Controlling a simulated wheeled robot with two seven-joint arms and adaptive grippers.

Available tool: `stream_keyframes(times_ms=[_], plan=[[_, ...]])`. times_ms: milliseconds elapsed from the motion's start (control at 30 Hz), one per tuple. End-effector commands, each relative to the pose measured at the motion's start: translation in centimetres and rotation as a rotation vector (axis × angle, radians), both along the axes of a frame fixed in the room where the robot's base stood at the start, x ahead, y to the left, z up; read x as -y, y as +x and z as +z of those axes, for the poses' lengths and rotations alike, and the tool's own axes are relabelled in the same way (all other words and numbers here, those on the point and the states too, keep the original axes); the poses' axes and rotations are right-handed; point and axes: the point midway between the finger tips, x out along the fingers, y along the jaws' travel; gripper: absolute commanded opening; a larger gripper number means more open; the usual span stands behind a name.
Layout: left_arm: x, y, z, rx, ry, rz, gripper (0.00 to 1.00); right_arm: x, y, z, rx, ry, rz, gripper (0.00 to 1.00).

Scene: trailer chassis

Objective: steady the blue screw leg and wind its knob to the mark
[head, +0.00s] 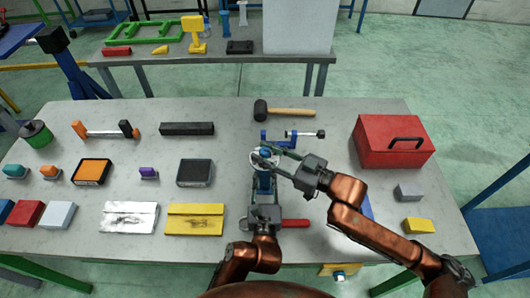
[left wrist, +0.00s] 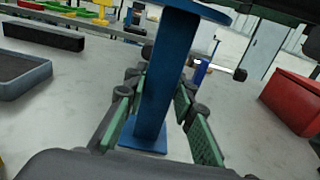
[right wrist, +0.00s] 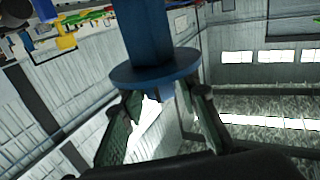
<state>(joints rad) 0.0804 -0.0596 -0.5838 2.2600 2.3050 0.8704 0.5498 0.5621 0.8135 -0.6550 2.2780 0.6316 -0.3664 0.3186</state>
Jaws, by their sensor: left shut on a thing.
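The blue screw leg (head: 264,184) stands upright on the bench at the middle, on a square foot (left wrist: 143,138). My left gripper (left wrist: 152,115) is shut on its post, with green pads on both sides. A round blue disc (right wrist: 155,68) caps the post. My right gripper (head: 262,156) reaches in from the right at the top of the leg. Its fingers are spread on both sides of the knob area, and a gap shows between them in the right wrist view (right wrist: 160,125). The knob and its mark cannot be made out clearly.
A blue clamp-like part (head: 285,136) lies just behind the leg, and a mallet (head: 285,111) behind that. A red toolbox (head: 393,141) stands at right. A red-handled tool (head: 294,223) lies close to my left gripper. Yellow (head: 195,220) and white plates lie at left.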

Motion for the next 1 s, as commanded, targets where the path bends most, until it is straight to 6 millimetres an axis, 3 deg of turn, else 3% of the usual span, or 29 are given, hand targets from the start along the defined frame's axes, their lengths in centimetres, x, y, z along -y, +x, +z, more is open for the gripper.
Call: stream_keyframes(times_ms=[400, 1000], plan=[[-0.04, 0.01, -0.01, 0.0, 0.001, 0.001, 0.0, 0.03, 0.02, -0.01, 0.0, 0.0, -0.001, 0.0], [-0.02, 0.0, 0.0, 0.0, 0.0, 0.0, 0.0, -0.02, -0.03, -0.08, -0.001, 0.001, -0.165, 0.0]])
